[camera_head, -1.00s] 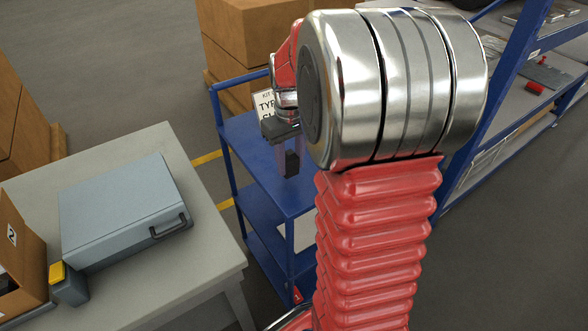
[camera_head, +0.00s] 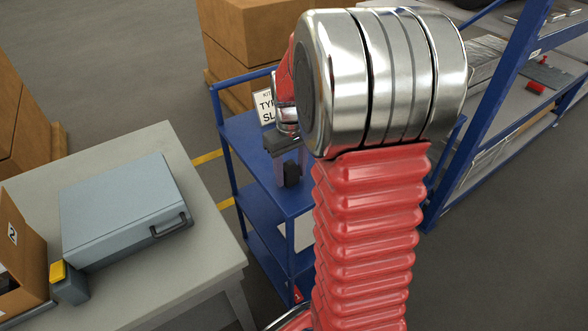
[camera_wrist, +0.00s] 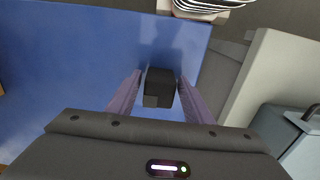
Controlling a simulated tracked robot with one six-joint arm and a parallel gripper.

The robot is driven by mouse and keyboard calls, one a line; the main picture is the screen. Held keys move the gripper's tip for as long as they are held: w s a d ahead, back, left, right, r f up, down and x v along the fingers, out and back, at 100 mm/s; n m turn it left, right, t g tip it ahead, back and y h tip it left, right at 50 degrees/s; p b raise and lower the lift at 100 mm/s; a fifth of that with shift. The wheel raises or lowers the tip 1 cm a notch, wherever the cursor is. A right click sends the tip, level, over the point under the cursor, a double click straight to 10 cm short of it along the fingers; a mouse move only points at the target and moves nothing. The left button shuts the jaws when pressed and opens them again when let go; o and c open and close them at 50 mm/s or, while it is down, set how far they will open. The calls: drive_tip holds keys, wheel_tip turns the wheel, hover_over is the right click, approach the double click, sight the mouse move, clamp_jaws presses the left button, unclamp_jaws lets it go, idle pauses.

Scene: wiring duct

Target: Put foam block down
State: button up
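The foam block (camera_wrist: 160,88) is a small black block, seen between my two purple fingers in the wrist view. It also shows in the head view (camera_head: 292,174) as a dark block over the blue cart's top shelf. My gripper (camera_wrist: 161,76) is closed around it, one finger on each side. The blue cart (camera_head: 247,128) has its top shelf under the block. I cannot tell whether the block touches the shelf. My red and silver arm hides the right part of the cart.
A grey table (camera_head: 205,255) at the left holds a grey-blue case (camera_head: 122,212), a box marked 2 (camera_head: 22,245) and a yellow-topped item (camera_head: 66,283). A sign (camera_head: 265,106) stands at the cart's back. Blue shelving (camera_head: 510,75) is at the right.

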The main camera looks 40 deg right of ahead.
sight(291, 168)
drive_tip(key=shift+o, duration=0.6)
wheel_tip(291, 168, up, 12)
drive_tip(key=shift+r, duration=0.15)
idle(0.6)
drive_tip(key=s+a+t, duration=0.2)
drive_tip(key=s+a, duration=0.5)
drive_tip(key=a, duration=0.3)
drive_tip(key=s+a+r+t, duration=0.1)
drive_tip(key=s+a+t, duration=0.2)
drive_tip(key=s+a, duration=0.4)
drive_tip(key=a, duration=0.3)
drive_tip(key=shift+s+a+r+n+t, duration=0.15)
drive_tip(key=shift+s+a+n+t, duration=0.15)
drive_tip(key=shift+a, duration=0.1)
